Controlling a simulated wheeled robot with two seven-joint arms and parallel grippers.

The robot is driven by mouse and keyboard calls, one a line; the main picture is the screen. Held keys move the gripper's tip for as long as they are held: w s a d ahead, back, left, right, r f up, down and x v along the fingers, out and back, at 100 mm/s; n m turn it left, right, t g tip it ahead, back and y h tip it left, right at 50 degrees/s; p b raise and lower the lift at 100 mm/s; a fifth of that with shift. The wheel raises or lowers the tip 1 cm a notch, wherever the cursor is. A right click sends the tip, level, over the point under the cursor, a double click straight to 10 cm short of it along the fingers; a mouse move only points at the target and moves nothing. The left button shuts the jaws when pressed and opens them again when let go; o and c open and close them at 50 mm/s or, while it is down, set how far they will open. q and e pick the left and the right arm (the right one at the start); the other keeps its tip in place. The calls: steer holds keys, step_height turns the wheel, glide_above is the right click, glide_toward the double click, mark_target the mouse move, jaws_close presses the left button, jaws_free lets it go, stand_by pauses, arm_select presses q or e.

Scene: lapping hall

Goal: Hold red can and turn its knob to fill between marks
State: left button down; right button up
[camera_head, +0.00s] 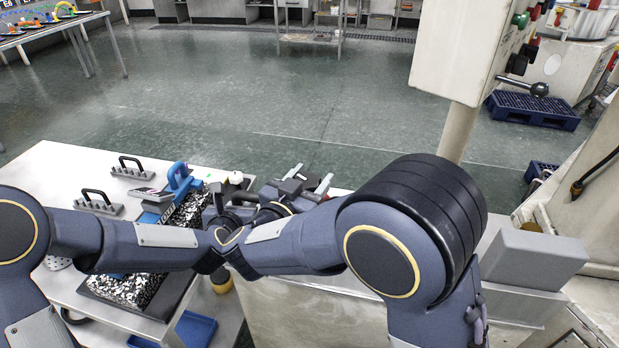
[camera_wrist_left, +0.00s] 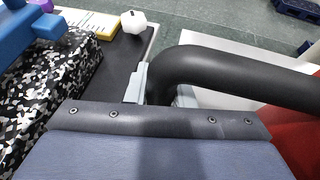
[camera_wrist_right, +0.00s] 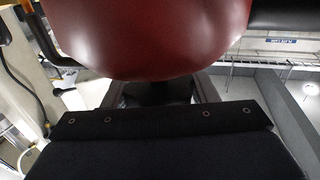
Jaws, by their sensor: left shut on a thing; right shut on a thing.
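The red can (camera_wrist_right: 150,35) fills the top of the right wrist view as a smooth, rounded red body; a red patch (camera_wrist_left: 298,135) of it shows at the right edge of the left wrist view. A thick black curved handle (camera_wrist_left: 240,72) runs beside that patch. My left gripper (camera_wrist_left: 160,88) is shut on the lower end of this handle. My right gripper (camera_wrist_right: 160,92) is shut on a dark part against the red body; its shape is in shadow, so I cannot tell if it is the knob. In the head view my arms hide the can. No fill marks are visible.
A white table (camera_head: 75,165) carries black-handled blocks (camera_head: 131,168), a blue clamp (camera_head: 180,180) on a speckled block (camera_wrist_left: 55,85), and a white knob (camera_wrist_left: 133,21). A machine post with a control box (camera_head: 455,60) stands at right. The floor behind is open.

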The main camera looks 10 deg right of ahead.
stand_by(0.4)
steer(key=o, duration=1)
steer(key=shift+s, duration=0.1)
steer(key=v, duration=0.7)
steer(key=shift+s+a, duration=0.15)
steer(key=shift+a, duration=0.05)
